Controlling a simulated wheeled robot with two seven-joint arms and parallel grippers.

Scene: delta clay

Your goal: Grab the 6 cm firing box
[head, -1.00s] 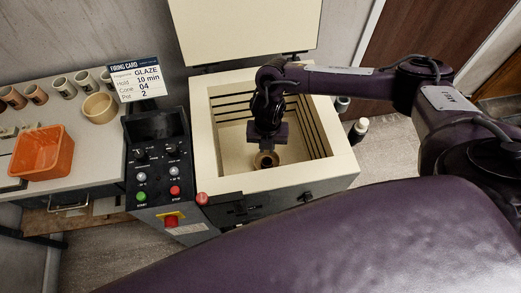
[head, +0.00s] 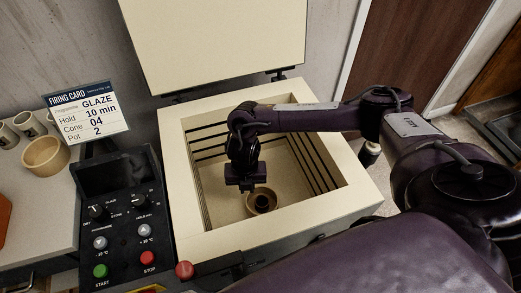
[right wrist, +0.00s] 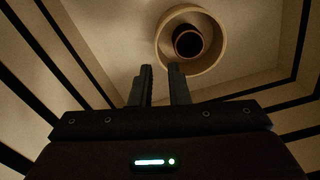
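A round tan box (head: 250,203) with a dark, smaller round piece inside stands on the kiln floor. It looks like the firing box; its size cannot be read. It also shows in the right wrist view (right wrist: 221,42), beyond the fingertips. My right gripper (head: 246,189) hangs inside the kiln, above and slightly left of the box in the head view. In the right wrist view its fingers (right wrist: 162,70) stand apart with an empty gap, and the box lies ahead and slightly right. My left gripper is not in view.
The kiln (head: 187,160) has pale walls close around my gripper, and its lid (head: 215,40) stands raised behind. A control panel (head: 120,225) is at left, with a firing card (head: 88,112) above it. A tan bowl (head: 45,157) and several cups stand on the left counter.

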